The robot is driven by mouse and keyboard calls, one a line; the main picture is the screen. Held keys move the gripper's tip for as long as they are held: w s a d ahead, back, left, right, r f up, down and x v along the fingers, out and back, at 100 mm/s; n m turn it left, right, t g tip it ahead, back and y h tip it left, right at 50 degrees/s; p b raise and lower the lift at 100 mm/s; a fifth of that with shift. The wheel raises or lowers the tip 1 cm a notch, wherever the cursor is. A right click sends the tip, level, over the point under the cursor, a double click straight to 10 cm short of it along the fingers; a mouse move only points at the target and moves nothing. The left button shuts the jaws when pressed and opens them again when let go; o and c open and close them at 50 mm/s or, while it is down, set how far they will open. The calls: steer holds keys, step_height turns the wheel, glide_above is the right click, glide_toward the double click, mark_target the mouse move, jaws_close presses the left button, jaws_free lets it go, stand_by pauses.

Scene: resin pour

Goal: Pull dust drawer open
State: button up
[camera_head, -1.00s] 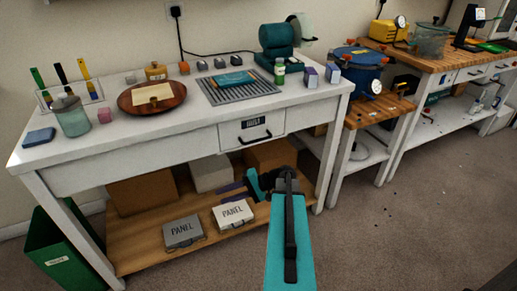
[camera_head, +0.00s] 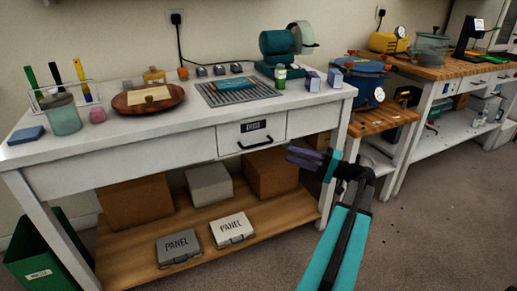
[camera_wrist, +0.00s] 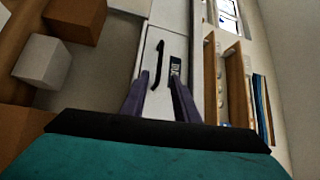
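The dust drawer (camera_head: 230,136) is a white front panel with a black bar handle (camera_head: 254,144) and a dark label above it, set under the top of the white bench. It looks closed, flush with the bench front. My gripper (camera_head: 303,158) is in front of the bench, to the right of the drawer and apart from the handle. In the wrist view the drawer (camera_wrist: 166,42) lies ahead, turned sideways, with its handle (camera_wrist: 159,62) between the two finger lines. The two purple fingers (camera_wrist: 159,98) stand apart with nothing between them.
A wooden lower shelf (camera_head: 130,247) holds brown boxes (camera_head: 135,202), a pale box (camera_head: 209,184) and two PANEL cases (camera_head: 232,228). A green bin (camera_head: 45,258) stands at the left. A blue pot (camera_head: 368,83) on a wooden stand is at the right.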

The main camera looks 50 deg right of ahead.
mark_target(259, 145)
steer(key=shift+w, duration=0.1)
steer(key=b+x, duration=0.2)
steer(key=x, duration=1.1)
steer(key=shift+w+a, duration=0.25)
jaws_close()
steer(key=shift+a, duration=0.1)
